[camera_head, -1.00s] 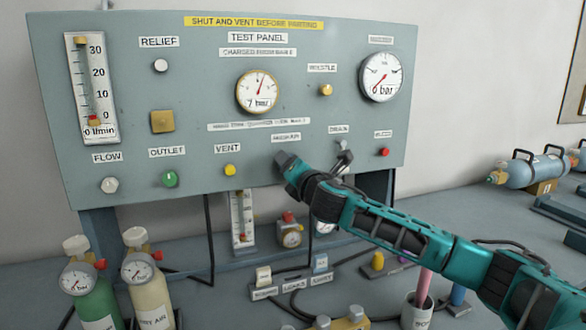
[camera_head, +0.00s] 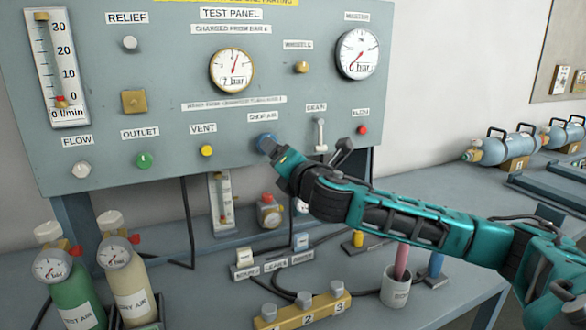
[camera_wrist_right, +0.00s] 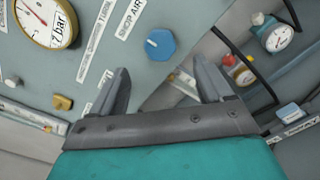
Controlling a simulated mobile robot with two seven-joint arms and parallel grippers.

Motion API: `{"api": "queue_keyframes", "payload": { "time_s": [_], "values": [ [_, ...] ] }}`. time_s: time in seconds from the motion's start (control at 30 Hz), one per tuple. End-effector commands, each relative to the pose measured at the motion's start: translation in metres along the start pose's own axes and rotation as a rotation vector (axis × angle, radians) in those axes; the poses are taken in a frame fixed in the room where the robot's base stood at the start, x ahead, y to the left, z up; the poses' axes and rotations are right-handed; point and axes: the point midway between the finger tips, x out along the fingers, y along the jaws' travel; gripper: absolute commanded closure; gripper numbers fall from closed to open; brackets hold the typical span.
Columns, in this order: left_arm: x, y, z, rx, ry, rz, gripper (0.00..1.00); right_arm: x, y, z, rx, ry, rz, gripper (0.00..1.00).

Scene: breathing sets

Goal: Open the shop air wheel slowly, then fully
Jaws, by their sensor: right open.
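The blue shop air wheel (camera_head: 264,142) is on the grey test panel (camera_head: 70,150), under its SHOP AIR label (camera_head: 262,116). In the right wrist view the wheel (camera_wrist_right: 160,44) shows a white mark on its face and lies beyond and between my two fingers. My right gripper (camera_head: 272,148) is at the wheel in the head view and partly covers it. In the wrist view my right gripper (camera_wrist_right: 163,85) is open with nothing between its fingers. Contact with the wheel cannot be told. My left gripper is not in view.
A gauge (camera_head: 231,70) on the panel reads about 7 bar. The drain lever (camera_head: 320,135) and a red button (camera_head: 361,130) are right of the wheel; the yellow vent knob (camera_head: 206,151) is left. Bottles (camera_head: 75,295) and a numbered yellow block (camera_head: 303,313) stand below.

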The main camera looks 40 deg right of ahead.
Motion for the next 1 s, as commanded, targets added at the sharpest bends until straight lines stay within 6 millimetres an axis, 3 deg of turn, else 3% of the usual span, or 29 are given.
{"api": "queue_keyframes", "payload": {
  "time_s": [0.1, 0.33, 1.0],
  "values": [
    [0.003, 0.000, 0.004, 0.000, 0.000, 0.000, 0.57, -0.021, -0.002, -0.001, -0.004, 0.001, 0.000, 0.21],
    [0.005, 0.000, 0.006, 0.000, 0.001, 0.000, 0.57, -0.046, -0.001, 0.000, -0.002, 0.000, 0.000, 0.21],
    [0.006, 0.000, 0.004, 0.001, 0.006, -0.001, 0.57, -0.051, 0.000, 0.000, 0.000, -0.001, 0.000, 0.21]
  ]
}}
